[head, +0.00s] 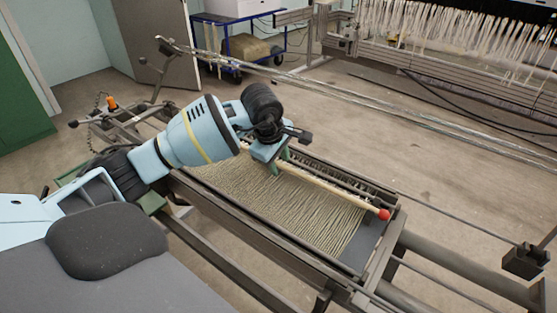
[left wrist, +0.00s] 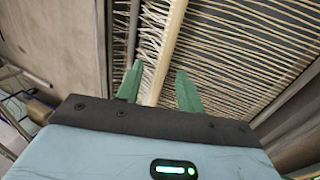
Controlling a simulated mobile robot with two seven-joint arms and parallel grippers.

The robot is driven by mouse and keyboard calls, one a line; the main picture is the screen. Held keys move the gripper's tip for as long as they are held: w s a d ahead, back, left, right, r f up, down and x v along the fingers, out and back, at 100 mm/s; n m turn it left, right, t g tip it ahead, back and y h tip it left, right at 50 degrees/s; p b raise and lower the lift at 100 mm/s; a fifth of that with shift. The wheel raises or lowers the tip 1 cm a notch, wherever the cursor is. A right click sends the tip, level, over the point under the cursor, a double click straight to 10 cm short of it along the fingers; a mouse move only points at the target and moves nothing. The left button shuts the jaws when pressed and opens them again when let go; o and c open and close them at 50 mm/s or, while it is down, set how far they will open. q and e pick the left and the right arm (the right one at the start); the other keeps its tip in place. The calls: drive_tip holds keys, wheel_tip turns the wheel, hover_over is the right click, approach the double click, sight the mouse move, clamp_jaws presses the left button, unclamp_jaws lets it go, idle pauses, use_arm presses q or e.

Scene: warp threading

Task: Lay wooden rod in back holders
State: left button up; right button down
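A pale wooden rod (head: 340,190) with a red end (head: 384,214) lies lengthwise over the yarn threads, near the far long side of the loom frame (head: 228,208). My left gripper (head: 281,165) is above the rod, pointing down, with green fingers on either side of it. In the left wrist view the rod (left wrist: 168,45) runs between the spread fingers (left wrist: 160,72), with gaps on both sides, so the gripper is open. The rod's other end is hidden behind my left arm in the head view. I cannot pick out the back holders clearly. My right gripper is not in view.
Pale warp threads (head: 240,187) fill the frame under the rod. Long metal bars (head: 350,95) cross behind it. A blue cart (head: 237,43) and a rack of hanging white threads (head: 460,30) stand farther back.

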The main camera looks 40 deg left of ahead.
use_arm(q)
drive_tip(key=shift+s+r, duration=0.1)
drive_tip(key=shift+r, duration=0.2)
drive_tip(key=v, duration=0.7)
drive_tip(key=shift+s, duration=0.15)
